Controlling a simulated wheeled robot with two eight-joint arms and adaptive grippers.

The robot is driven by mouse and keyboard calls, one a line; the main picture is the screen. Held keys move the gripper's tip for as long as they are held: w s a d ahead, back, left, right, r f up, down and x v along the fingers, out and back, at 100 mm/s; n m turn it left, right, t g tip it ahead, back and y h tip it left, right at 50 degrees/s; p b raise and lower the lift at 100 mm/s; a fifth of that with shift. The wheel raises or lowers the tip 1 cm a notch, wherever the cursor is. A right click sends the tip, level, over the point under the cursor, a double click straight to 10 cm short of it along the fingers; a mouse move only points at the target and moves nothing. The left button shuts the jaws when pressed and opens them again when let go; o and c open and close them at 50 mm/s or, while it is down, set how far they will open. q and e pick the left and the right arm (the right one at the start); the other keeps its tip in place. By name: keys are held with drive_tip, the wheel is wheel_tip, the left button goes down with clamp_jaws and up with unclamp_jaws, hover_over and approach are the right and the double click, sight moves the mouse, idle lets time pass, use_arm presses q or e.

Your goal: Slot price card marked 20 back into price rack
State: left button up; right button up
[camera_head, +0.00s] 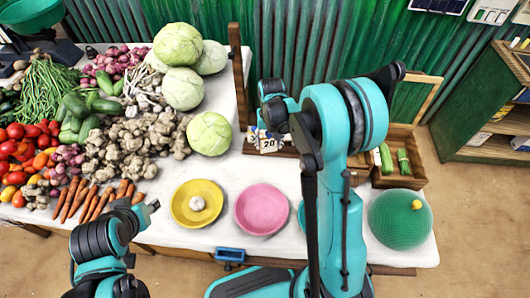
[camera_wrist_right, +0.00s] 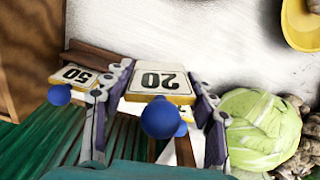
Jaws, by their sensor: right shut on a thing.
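The price card marked 20 (camera_wrist_right: 158,82) is white with a yellow edge and a blue knob (camera_wrist_right: 160,118). My right gripper (camera_wrist_right: 157,100) is shut on it, with a finger on each side. The card also shows in the head view (camera_head: 268,144), at the wooden price rack (camera_head: 285,151) along the table's back edge. Whether the card touches the rack or sits in a slot cannot be told. A card marked 50 (camera_wrist_right: 76,76) is beside it in the right wrist view. My left gripper (camera_head: 148,208) is low at the left, and its fingers are unclear.
A cabbage (camera_head: 209,133) lies left of the rack, and a wooden post (camera_head: 238,65) rises behind. A yellow plate (camera_head: 197,221) with a white bulb, a pink plate (camera_head: 262,209) and a green dome (camera_head: 398,220) stand in front. A wooden crate (camera_head: 400,182) holds green vegetables.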

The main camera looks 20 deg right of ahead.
drive_tip(key=w+d+m, duration=0.4)
drive_tip(key=w+d, duration=0.2)
drive_tip(key=shift+n, duration=0.3)
wheel_tip(320, 180, down, 7)
drive_tip(key=b, duration=0.2)
drive_tip(key=shift+s+r+b, duration=0.1)
drive_tip(key=shift+s+b, duration=0.05)
drive_tip(key=shift+b, duration=0.2)
drive_tip(key=shift+r, duration=0.1)
drive_tip(key=o, duration=1.1)
drive_tip(key=shift+c, duration=0.2)
drive_tip(key=shift+o, duration=0.2)
drive_tip(key=o, duration=0.4)
